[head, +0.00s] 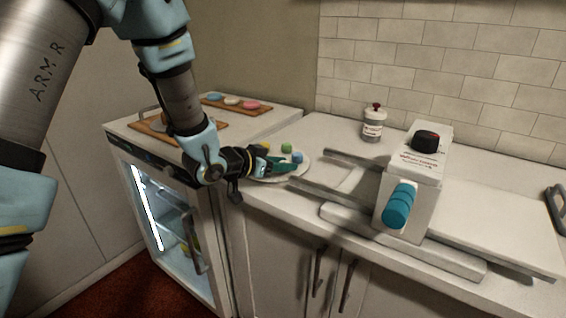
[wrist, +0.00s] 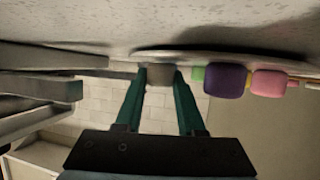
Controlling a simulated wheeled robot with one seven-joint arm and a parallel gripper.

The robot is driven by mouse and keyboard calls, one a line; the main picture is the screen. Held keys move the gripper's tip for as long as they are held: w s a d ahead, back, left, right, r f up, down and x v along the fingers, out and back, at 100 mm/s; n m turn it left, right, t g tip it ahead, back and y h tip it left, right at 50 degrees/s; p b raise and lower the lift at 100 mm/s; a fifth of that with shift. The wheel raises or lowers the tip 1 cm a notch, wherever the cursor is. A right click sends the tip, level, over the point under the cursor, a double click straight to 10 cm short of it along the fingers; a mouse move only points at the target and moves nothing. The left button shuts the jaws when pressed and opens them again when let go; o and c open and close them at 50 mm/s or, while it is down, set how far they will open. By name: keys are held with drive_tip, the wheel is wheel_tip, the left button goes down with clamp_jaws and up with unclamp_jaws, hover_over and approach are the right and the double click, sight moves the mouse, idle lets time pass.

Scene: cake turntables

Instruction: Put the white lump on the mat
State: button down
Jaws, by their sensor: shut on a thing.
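My gripper (head: 282,167) is over the round white plate (head: 265,179) on the counter. In the wrist view its teal fingers (wrist: 158,78) are closed on a pale greyish block, which I take to be the white lump (wrist: 158,71). The lump is close against the plate's surface (wrist: 190,54); I cannot tell whether it touches. In the head view the fingers hide the lump. A purple lump (wrist: 225,80), a pink lump (wrist: 269,82) and a green lump (wrist: 198,74) are beside it. I cannot make out a mat for certain.
A white machine with a blue knob (head: 398,205) stands right of the plate, its metal rails (head: 330,190) close by. A jar (head: 373,124) stands behind. Wooden boards (head: 268,108) lie at back left, one with blue, white and pink rounds (head: 232,100). A lit glass-front fridge (head: 165,215) is below.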

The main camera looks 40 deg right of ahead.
drive_tip(key=shift+f, duration=0.15)
drive_tip(key=c, duration=0.5)
unclamp_jaws()
